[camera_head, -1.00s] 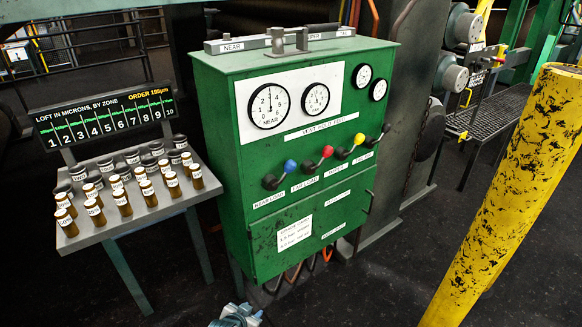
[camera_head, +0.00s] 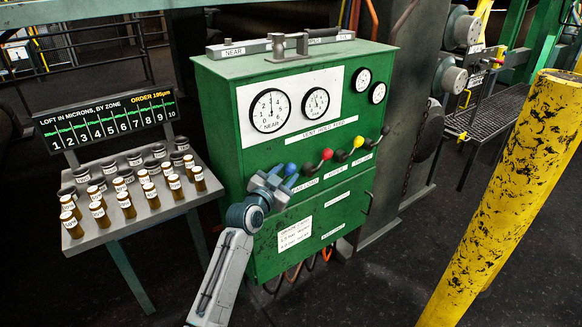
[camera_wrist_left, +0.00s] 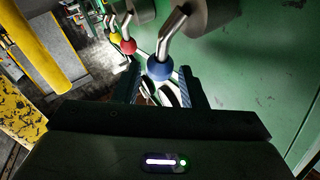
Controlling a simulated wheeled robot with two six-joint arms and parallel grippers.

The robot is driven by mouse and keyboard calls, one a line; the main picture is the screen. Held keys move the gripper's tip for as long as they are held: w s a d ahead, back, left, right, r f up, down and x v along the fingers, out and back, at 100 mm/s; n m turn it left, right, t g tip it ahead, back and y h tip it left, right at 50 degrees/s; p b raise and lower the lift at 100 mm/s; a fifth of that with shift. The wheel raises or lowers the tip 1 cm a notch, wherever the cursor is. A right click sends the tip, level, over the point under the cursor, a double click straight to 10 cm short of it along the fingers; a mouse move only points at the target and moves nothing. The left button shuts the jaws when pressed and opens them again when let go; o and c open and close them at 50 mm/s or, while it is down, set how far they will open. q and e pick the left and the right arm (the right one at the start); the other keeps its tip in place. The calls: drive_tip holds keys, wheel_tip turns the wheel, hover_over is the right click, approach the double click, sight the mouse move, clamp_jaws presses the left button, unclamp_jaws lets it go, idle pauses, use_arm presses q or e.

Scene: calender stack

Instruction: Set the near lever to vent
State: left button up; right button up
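The near lever has a blue knob (camera_head: 290,169) and is the leftmost of the row of levers on the green cabinet (camera_head: 217,110). A strip above the row reads VENT HOLD FEED (camera_head: 315,131). My left gripper (camera_head: 280,178) is at this lever, hiding its pivot and part of its label. In the left wrist view, the blue knob (camera_wrist_left: 160,70) sits between the two fingers of my left gripper (camera_wrist_left: 160,88), with a narrow gap seen on each side. The fingers are open. The near gauge (camera_head: 270,110) is above the lever. My right gripper is not in view.
The red-knob lever (camera_head: 326,154) is close on the right, then the yellow (camera_head: 341,155) and black ones. A side table (camera_head: 150,222) with brown vials stands left. A yellow post (camera_head: 505,195) stands right. The floor between cabinet and post is clear.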

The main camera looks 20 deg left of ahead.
sight(287, 173)
use_arm(q)
drive_tip(key=shift+w+d, duration=0.25)
drive_tip(key=shift+w, duration=1.3)
drive_tip(key=shift+w+d, duration=0.1)
drive_tip(key=shift+w, duration=0.2)
clamp_jaws()
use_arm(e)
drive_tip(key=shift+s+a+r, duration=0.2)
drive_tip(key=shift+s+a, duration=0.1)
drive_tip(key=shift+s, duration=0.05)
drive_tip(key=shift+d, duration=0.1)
